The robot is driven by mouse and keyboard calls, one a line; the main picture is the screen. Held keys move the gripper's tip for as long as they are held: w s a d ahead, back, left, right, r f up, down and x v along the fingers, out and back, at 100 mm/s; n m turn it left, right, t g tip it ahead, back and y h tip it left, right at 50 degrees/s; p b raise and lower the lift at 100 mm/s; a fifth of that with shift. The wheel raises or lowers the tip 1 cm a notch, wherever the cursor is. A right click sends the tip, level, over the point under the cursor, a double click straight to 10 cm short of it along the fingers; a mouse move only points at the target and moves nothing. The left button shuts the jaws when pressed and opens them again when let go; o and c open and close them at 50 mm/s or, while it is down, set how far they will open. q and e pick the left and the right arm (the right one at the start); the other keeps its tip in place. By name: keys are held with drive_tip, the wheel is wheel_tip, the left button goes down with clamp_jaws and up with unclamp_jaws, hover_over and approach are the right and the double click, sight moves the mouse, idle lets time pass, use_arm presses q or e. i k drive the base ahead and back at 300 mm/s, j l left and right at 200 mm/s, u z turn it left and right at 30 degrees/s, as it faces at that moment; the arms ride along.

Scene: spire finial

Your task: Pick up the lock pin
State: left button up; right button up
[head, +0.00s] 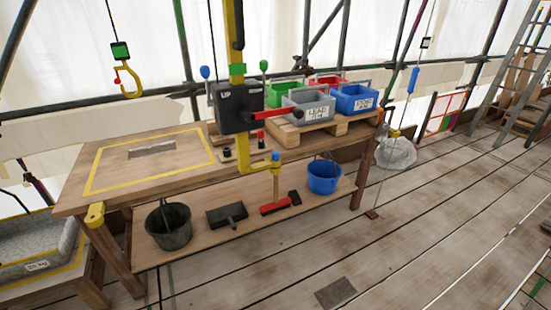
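I cannot tell for certain which thing is the lock pin. A small upright piece with a red top (261,138) stands on the wooden workbench (75,196), just right of the yellow post. A small dark piece (227,152) sits on the bench left of the post. Both are too small to make out in detail. Neither of my grippers is in view.
A yellow post (238,65) with a black box (238,107) and red lever stands before the bench. Grey (309,105), blue and green bins sit on a pallet. A yellow hook (128,82) hangs at left. The lower shelf holds buckets (169,226). Floor planks at right are mostly clear.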

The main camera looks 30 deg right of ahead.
sight(274, 154)
drive_tip(key=i+l, duration=0.1)
drive_tip(key=l, duration=0.4)
drive_tip(key=i+l+u, duration=0.1)
drive_tip(key=l, duration=0.4)
drive_tip(key=i+l, duration=0.15)
drive_tip(key=l, duration=0.35)
drive_tip(key=i+l+u, duration=0.1)
drive_tip(key=l, duration=0.4)
